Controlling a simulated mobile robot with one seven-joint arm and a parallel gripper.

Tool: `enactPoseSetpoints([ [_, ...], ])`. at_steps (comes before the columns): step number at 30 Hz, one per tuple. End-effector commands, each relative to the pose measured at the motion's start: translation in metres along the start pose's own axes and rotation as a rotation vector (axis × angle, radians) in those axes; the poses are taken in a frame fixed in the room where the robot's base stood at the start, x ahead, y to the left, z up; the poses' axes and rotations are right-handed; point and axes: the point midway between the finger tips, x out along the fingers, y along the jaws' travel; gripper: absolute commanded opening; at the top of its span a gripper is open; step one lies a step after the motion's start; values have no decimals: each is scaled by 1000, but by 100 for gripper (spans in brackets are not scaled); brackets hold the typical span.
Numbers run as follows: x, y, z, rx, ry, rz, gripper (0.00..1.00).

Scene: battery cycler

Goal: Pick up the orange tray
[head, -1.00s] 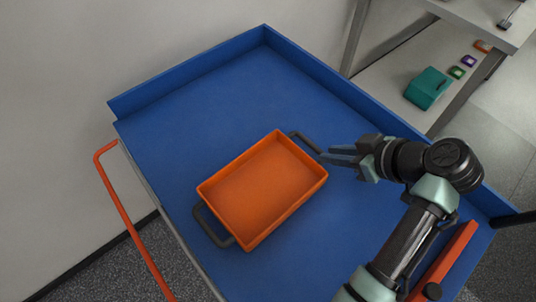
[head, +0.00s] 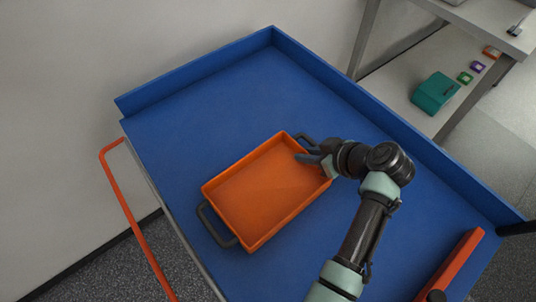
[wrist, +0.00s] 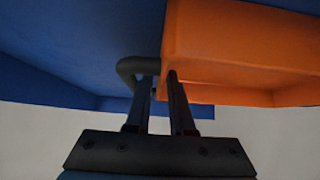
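The orange tray (head: 262,196) lies on the blue cart top, with a dark handle (head: 216,224) at its near left end and another (head: 306,141) at its far right end. My gripper (head: 308,156) is at the far right end, by the wall and that handle. In the wrist view, the two fingers (wrist: 160,80) stand apart, so the gripper looks open. One finger is at the dark handle (wrist: 128,68) and the other is against the orange wall of the tray (wrist: 220,45). Whether they touch is unclear.
The blue cart top (head: 200,118) has raised edges at the back and right, and is clear around the tray. An orange rail (head: 135,225) runs along the left, and an orange bar (head: 455,262) lies at the right. A shelf with a teal box (head: 435,92) stands behind.

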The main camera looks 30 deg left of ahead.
Motion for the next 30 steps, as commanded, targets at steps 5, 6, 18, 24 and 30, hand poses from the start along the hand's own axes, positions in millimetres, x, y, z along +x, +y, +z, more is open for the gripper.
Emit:
enactPoseSetpoints([
  [5,0,0,0,0,0,0,3],
  [6,-1,0,0,0,0,0,0],
  [18,-1,0,0,0,0,0,0],
  [24,-1,0,0,0,0,0,0],
  [30,-1,0,0,0,1,0,0],
])
